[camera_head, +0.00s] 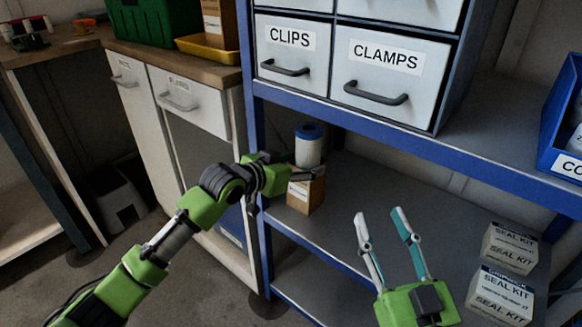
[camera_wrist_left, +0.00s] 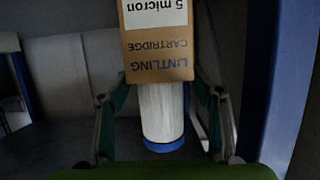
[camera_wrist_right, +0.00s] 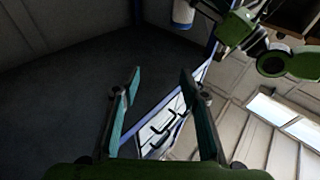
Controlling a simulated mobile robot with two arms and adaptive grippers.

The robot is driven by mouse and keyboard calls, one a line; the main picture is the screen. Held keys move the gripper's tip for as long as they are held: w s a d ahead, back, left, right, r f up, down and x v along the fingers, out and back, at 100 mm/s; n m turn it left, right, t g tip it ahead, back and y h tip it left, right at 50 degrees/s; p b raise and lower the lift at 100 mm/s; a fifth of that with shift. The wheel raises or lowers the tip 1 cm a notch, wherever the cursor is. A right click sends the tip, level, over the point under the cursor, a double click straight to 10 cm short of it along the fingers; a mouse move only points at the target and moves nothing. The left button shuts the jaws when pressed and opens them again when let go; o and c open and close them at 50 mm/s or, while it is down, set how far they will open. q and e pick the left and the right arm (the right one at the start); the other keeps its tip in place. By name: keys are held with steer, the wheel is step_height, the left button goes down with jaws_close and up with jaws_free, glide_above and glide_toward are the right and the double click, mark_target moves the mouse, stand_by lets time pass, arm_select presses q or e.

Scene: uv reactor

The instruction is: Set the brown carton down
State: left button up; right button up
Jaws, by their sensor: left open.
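The brown carton (camera_head: 304,193) stands upright on the shelf below the drawers, near the blue post. Its printed side shows upside down in the left wrist view (camera_wrist_left: 158,62). A white cylinder with a blue cap (camera_head: 308,150) shows above the carton; I cannot tell whether it stands on it or behind it. My left gripper (camera_wrist_left: 160,84) is open, one finger on each side of the carton's edge, with gaps visible. In the head view it partly covers the carton. My right gripper (camera_head: 382,212) is open and empty over the shelf.
Seal kit boxes (camera_head: 509,248) sit at the right of the shelf. Drawers labelled clips (camera_head: 289,69) and clamps (camera_head: 390,82) stand on the upper shelf, whose blue edge (camera_head: 430,148) runs above. The shelf middle is clear. A blue bin (camera_head: 566,125) sits at far right.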

arm_select(q)
steer(key=p+v, duration=0.1)
steer(key=v, duration=0.4)
steer(key=shift+s+a+r+p, duration=0.15)
steer(key=shift+s+a+p, duration=0.1)
steer(key=shift+p, duration=0.15)
steer(key=p+v, duration=0.1)
steer(key=v, duration=0.5)
steer(key=s+d+f+n+y, duration=0.1)
steer(key=s+d+f+n, duration=0.1)
steer(key=s+f, duration=0.7)
steer(key=s+a+f+n+y, duration=0.2)
steer(key=s+a+f+y, duration=0.3)
steer(key=s+a, duration=0.4)
steer(key=shift+s+n, duration=0.4)
steer(key=shift+s, duration=0.6)
arm_select(e)
steer(key=s+d+f+g+h, duration=0.1)
steer(key=f+g, duration=0.3)
steer(key=f, duration=0.4)
steer(key=s+d+f+g+h, duration=0.1)
steer(key=f+g, duration=0.3)
steer(key=f, duration=0.4)
steer(key=shift+s+d+g+h, duration=0.35)
steer(key=shift+s+d, duration=0.2)
steer(key=shift+s, duration=0.35)
